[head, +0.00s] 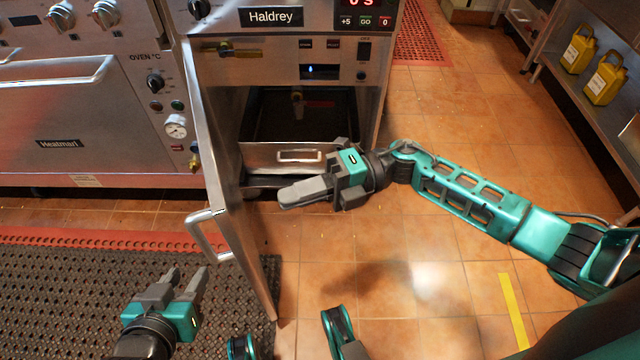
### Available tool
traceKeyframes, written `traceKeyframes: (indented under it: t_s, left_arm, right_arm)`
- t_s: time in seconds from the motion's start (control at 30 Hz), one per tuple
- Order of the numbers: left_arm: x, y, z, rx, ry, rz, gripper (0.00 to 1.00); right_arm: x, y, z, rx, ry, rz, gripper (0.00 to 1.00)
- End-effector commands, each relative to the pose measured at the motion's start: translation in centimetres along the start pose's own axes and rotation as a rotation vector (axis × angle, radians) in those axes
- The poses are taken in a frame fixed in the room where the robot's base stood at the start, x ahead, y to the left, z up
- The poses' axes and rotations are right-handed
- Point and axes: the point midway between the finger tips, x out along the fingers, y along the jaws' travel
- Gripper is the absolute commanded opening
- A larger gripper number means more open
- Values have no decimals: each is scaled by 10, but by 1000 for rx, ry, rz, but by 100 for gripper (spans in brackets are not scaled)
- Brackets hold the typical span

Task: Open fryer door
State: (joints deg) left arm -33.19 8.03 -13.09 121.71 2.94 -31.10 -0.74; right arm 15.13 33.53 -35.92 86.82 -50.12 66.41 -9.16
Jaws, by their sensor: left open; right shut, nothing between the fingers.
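The fryer (310,41) stands at the top centre with a "Haldrey" label. Its door (232,200) is swung wide open to the left, and the cabinet inside shows. The door's handle (207,238) is on the door's left face. My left gripper (187,276) is open and empty, below and left of the handle, apart from it in the picture. My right gripper (282,199) is shut and empty, in front of the cabinet opening and to the right of the open door. I cannot tell whether it touches the door.
A drawer-like container (285,157) with a handle sits inside the cabinet. An oven (80,115) stands to the left. A black mat (70,290) lies on the floor. Yellow jugs (578,50) stand on a shelf at right. The tiled floor at right is clear.

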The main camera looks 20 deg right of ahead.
Motion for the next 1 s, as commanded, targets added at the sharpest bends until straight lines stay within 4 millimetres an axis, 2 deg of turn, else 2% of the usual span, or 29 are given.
traceKeyframes:
  t_s: [0.03, 0.2, 0.4, 1.0]
  left_arm:
    - [1, 0, 1, 0, -1, 0, 43]
    - [2, 0, 4, 0, -3, 2, 43]
    - [3, 0, 4, 0, -4, 3, 43]
    - [1, 1, 1, 1, -3, 4, 43]
  right_arm:
    - [12, 0, 0, -2, 2, 4, 0]
    - [44, 0, 0, -1, 1, 3, 0]
    - [65, 0, 0, -1, 0, 2, 0]
    - [70, 1, 0, 1, -12, 2, 0]
